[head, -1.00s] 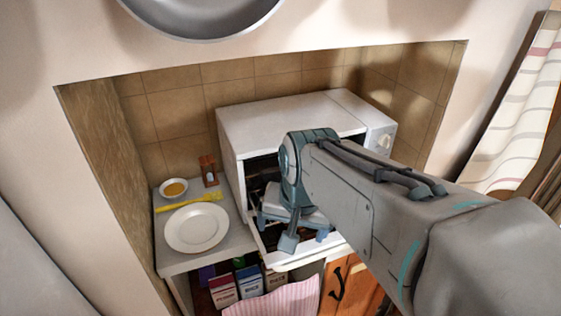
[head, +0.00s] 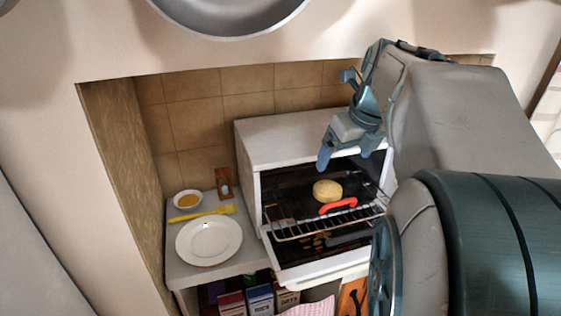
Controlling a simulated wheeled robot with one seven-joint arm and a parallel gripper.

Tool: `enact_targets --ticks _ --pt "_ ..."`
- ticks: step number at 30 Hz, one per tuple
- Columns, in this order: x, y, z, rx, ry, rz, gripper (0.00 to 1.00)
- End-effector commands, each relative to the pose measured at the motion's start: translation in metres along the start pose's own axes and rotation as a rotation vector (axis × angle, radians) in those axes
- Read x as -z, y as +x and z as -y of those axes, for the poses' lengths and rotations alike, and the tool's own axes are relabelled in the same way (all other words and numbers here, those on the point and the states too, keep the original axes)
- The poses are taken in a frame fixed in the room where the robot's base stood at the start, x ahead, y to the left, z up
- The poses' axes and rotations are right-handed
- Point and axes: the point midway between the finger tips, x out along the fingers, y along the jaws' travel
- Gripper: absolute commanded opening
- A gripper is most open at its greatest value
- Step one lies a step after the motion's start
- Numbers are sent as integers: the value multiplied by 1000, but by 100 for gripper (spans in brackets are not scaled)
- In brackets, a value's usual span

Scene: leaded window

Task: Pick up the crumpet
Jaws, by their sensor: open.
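The crumpet (head: 327,190) is a round, pale yellow disc. It lies on the wire rack (head: 300,229) of the white toaster oven (head: 280,139), whose door is open. My gripper (head: 343,162) is open and empty. It hangs in front of the oven's upper right part, above and to the right of the crumpet in the picture, and apart from it.
A red handle-like piece (head: 338,206) lies at the rack just in front of the crumpet. The open oven door (head: 313,271) juts out below. Left of the oven, the counter holds a white plate (head: 209,242), a yellow utensil (head: 203,213), a small bowl (head: 187,200) and a small wooden timer (head: 223,183).

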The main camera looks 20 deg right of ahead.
Motion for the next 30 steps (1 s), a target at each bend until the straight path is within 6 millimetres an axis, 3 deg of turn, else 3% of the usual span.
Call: enact_targets --ticks 5,15,23,30 --pt "-2 11 4 -3 66 2 92" --pt "-1 73 4 -3 64 1 92" --pt "0 93 6 -2 64 2 92" --pt "4 128 10 -3 63 1 92"
